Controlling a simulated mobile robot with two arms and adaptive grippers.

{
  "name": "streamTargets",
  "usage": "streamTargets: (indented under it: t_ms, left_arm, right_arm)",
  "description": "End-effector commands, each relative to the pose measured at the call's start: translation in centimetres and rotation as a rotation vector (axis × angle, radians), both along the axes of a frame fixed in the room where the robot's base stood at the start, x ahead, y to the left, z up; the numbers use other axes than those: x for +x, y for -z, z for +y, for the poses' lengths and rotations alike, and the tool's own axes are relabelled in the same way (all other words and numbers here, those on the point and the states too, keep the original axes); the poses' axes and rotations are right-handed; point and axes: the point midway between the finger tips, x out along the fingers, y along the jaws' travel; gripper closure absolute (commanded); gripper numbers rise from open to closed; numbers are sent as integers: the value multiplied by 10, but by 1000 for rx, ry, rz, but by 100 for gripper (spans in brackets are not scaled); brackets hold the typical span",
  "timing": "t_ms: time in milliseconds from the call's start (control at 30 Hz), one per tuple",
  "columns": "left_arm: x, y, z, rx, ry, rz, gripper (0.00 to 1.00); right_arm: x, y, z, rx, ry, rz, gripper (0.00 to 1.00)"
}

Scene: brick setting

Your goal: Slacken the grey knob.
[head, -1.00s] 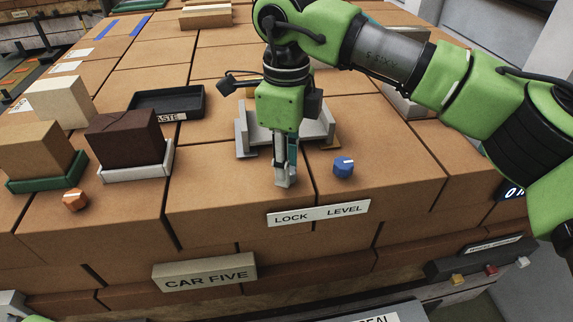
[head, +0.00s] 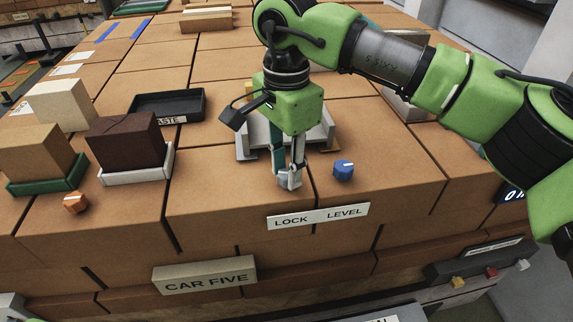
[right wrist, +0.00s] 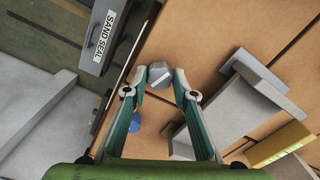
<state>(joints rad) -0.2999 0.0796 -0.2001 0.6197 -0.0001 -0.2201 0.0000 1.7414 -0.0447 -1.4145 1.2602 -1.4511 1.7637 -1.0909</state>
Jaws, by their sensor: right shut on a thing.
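The grey knob (right wrist: 159,75) sits between my right gripper's fingertips in the right wrist view. In the head view the fingers mostly hide the knob, just behind the "LOCK" end of the white label (head: 318,215). My right gripper (head: 289,178) points down from above and is shut on the knob; its fingertips also show in the right wrist view (right wrist: 160,77). The blue knob (head: 343,170) stands just to the right, apart from the fingers. My left gripper is not in view.
A grey bracket-like fixture (head: 322,133) stands right behind my right gripper. An orange knob (head: 76,202), a dark brick in a white tray (head: 138,174) and a black tray (head: 150,107) are to the left. A "CAR FIVE" block (head: 205,275) is on the front face.

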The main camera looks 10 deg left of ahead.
Motion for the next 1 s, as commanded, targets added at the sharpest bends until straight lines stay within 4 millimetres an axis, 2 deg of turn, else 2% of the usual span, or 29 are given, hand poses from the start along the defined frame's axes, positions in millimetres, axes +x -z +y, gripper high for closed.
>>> streamTargets:
  t_ms: [400,1000]
  left_arm:
    - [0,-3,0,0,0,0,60]
    - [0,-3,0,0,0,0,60]
  right_arm:
    - [1,-2,0,5,-230,-4,96]
    - [2,-2,0,5,-278,-5,96]
